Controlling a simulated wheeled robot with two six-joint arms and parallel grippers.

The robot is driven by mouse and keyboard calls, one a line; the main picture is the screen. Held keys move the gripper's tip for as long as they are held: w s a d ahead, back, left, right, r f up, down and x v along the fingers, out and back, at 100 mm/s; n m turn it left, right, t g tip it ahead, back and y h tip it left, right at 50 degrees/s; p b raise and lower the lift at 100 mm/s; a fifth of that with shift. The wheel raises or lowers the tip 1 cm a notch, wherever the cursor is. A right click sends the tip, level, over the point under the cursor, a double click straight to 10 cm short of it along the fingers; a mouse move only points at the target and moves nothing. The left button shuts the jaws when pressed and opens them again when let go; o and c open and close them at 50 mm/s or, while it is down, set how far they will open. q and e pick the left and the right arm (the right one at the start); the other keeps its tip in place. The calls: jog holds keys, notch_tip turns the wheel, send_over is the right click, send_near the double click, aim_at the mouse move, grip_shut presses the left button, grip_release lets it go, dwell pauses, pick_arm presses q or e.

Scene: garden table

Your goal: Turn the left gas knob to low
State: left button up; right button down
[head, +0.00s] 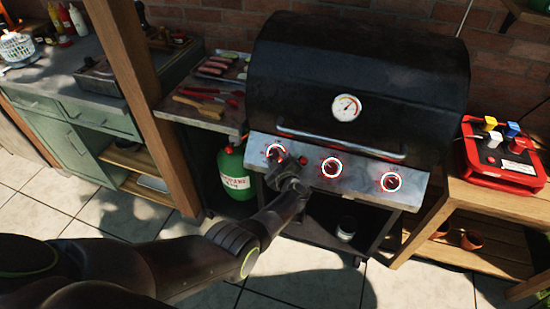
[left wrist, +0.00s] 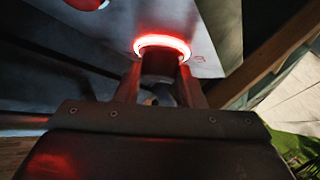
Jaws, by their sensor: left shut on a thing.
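The gas grill (head: 355,80) stands with its black lid down, and its front panel carries a row of three knobs with lit rings. The left gas knob (head: 276,152) is partly hidden behind my left gripper (head: 284,164). In the left wrist view the knob (left wrist: 160,64) sits inside a glowing red ring, with my left gripper's fingers (left wrist: 160,85) on both sides of it, shut on it. The knob's pointer and setting cannot be made out. The middle knob (head: 332,167) and right knob (head: 390,181) are untouched. My right gripper is not in view.
A green propane tank (head: 235,172) stands below the left side shelf. Tongs and a tray of food (head: 222,66) lie on that shelf. A wooden post (head: 150,100) rises at left. A red case (head: 502,157) sits on the wooden table at right.

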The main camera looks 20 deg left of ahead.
pick_arm(q)
jog(key=shift+w+d+r+n+g+y+b, duration=0.15)
jog(key=shift+n+g+y, duration=0.1)
jog(key=shift+n+g, duration=0.5)
jog(key=shift+f+n+g+y+b, duration=0.2)
jog(key=shift+n+g, duration=0.25)
jog(key=shift+n, duration=0.6)
jog(key=shift+r, duration=0.2)
jog(key=o, duration=1)
